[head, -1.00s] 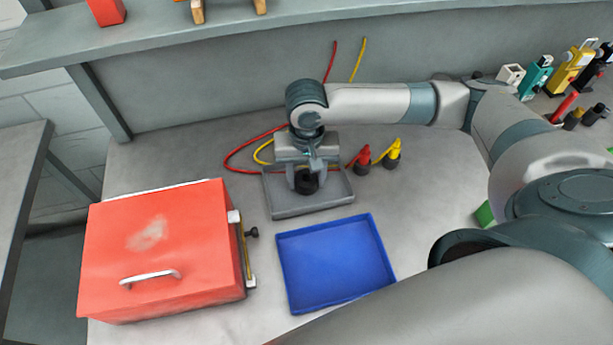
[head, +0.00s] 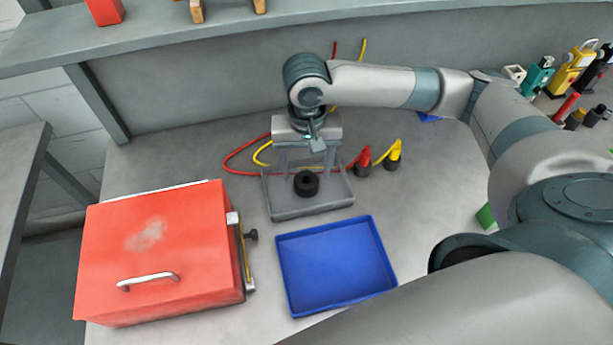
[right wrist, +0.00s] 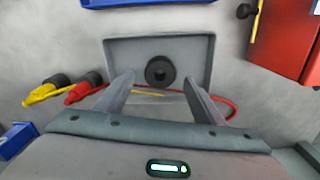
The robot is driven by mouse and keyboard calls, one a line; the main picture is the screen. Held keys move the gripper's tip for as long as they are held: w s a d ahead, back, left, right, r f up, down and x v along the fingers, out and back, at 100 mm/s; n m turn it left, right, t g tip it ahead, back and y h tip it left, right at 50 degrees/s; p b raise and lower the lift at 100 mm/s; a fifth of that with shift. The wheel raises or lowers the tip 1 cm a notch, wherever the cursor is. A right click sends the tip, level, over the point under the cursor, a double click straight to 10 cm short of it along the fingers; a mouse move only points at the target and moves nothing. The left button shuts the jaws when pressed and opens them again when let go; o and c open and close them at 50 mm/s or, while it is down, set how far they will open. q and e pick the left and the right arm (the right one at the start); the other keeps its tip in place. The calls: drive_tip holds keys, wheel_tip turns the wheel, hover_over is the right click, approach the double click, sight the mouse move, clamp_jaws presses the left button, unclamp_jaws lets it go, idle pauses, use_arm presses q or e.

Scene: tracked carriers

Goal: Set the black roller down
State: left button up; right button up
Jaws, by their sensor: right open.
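The black roller (head: 306,184) is a short dark cylinder with a hole in its upper face. It lies on the grey tray (head: 318,205), near the middle. In the right wrist view the black roller (right wrist: 160,71) sits inside the grey tray (right wrist: 202,55), beyond my fingertips and apart from them. My right gripper (head: 302,172) is above and behind the roller, with its fingers spread and nothing between them. The right wrist view shows the same open right gripper (right wrist: 160,88). My left gripper is not in view.
An empty blue tray (head: 335,265) lies just in front of the grey tray. A red box (head: 160,250) with a handle stands at the left. Red (head: 363,158) and yellow (head: 394,152) plugs with cables stand to the right of the grey tray. Several coloured items line the far right.

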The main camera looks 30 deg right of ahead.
wheel_tip(320, 180, up, 7)
drive_tip(key=shift+b, duration=0.3)
drive_tip(key=shift+f, duration=0.1)
idle(0.4)
